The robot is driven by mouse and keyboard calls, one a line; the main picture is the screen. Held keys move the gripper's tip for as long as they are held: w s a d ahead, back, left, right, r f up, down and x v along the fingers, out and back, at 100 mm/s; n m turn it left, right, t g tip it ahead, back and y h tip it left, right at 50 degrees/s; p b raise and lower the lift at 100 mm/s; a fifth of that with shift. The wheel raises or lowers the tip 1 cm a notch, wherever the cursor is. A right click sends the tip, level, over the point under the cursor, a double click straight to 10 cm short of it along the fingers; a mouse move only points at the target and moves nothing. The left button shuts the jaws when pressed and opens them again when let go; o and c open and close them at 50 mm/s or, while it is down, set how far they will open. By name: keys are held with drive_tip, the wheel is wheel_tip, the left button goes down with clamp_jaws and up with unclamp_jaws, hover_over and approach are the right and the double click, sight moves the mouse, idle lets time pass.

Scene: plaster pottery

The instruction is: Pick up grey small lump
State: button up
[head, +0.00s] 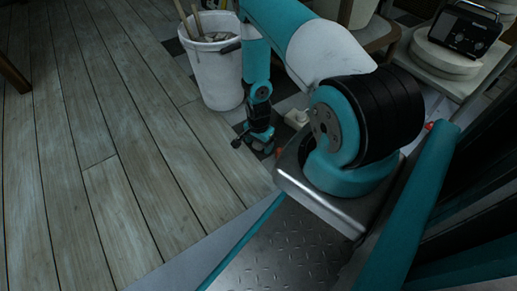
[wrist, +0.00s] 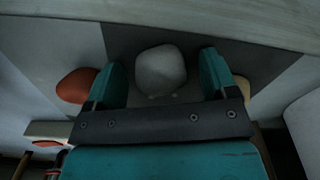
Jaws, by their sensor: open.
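The grey small lump (wrist: 160,70) lies on a dark floor patch in the wrist view. My gripper (wrist: 161,62) is open, with one finger on each side of the lump. Gaps show between the lump and both fingers, so it is not clamped. How far the fingertips are above the floor, I cannot tell. In the head view my gripper (head: 261,143) is low, close to the floor beside the bucket. The grey lump cannot be made out there.
In the wrist view an orange lump (wrist: 76,86) lies just left of the left finger. A tan lump (wrist: 243,87) shows partly behind the right finger. A white bucket (head: 215,68) with tools stands behind my gripper. Plank floor (head: 110,150) to the left is clear.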

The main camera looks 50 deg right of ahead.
drive_tip(key=c, duration=1)
